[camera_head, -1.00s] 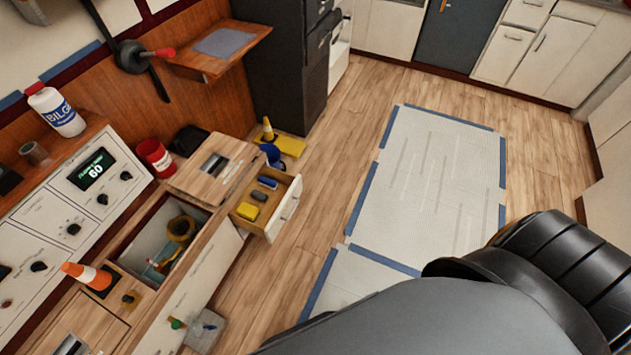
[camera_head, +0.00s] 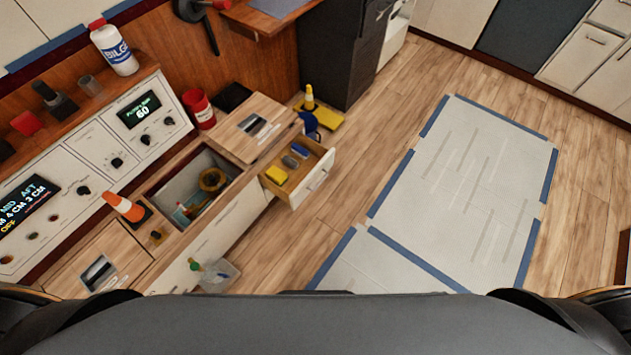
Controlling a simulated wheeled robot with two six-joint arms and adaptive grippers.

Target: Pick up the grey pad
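An open drawer (camera_head: 315,172) in the counter front holds a few small blocks in a row. The nearest is a yellow pad (camera_head: 276,175), behind it a greyish pad (camera_head: 291,161), and farthest a blue one (camera_head: 300,150). The middle one looks the greyest, though its colour is hard to tell at this size. A flat grey sheet (camera_head: 279,5) also lies on a wooden shelf at the top edge, partly cut off. Neither of my grippers shows; only dark parts of my own body fill the bottom edge.
An open bin (camera_head: 180,180) in the counter holds an orange ring and other items. Floor right of the drawer is clear up to blue-taped white mats (camera_head: 465,185).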

